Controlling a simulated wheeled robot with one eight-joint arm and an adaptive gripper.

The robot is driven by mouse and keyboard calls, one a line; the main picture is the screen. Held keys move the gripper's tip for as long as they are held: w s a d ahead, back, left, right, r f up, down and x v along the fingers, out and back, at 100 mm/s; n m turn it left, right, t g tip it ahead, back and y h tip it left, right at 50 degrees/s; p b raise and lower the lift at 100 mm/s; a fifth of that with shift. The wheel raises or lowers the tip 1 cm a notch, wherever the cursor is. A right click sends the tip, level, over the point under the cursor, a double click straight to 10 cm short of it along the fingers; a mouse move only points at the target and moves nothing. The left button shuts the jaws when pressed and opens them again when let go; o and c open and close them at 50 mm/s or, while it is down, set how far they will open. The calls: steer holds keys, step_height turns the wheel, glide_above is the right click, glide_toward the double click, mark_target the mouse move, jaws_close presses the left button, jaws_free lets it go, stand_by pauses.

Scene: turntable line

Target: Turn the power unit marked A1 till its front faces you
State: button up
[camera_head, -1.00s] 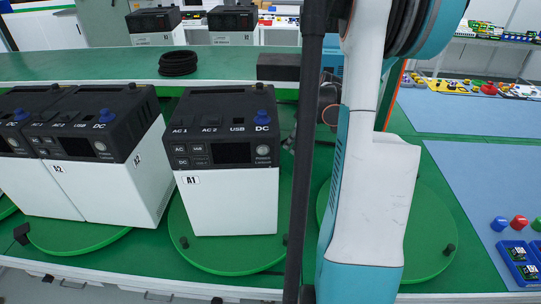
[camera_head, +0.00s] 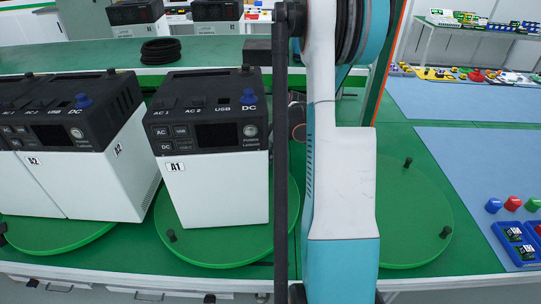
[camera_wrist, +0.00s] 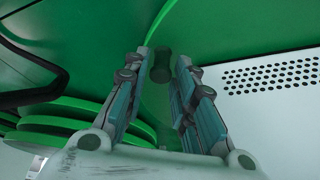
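The power unit A1 (camera_head: 218,190) is a white box with a black top and control panel. It stands upright on a green turntable (camera_head: 215,250), and its labelled front shows almost square to the head view. A dark peg (camera_head: 171,236) stands on the turntable's near rim. In the head view my arm blocks the right part of this turntable, and my gripper is hidden. In the wrist view my gripper (camera_wrist: 166,58) has its fingers apart, with a dark peg (camera_wrist: 160,70) between or just beyond the tips. A white perforated panel (camera_wrist: 275,78) is close on the right.
The power unit A2 (camera_head: 45,185) and another unit stand close on the left. An empty green turntable (camera_head: 420,215) is on the right. A black cable coil (camera_head: 161,51) lies on the rear ledge. Coloured buttons (camera_head: 513,203) sit on the blue mat at the right.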

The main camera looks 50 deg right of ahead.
jaws_close()
steer(key=shift+s+a, duration=0.1)
steer(key=shift+s, duration=1.25)
steer(key=shift+w, duration=0.2)
jaws_free()
steer(key=v, duration=1.2)
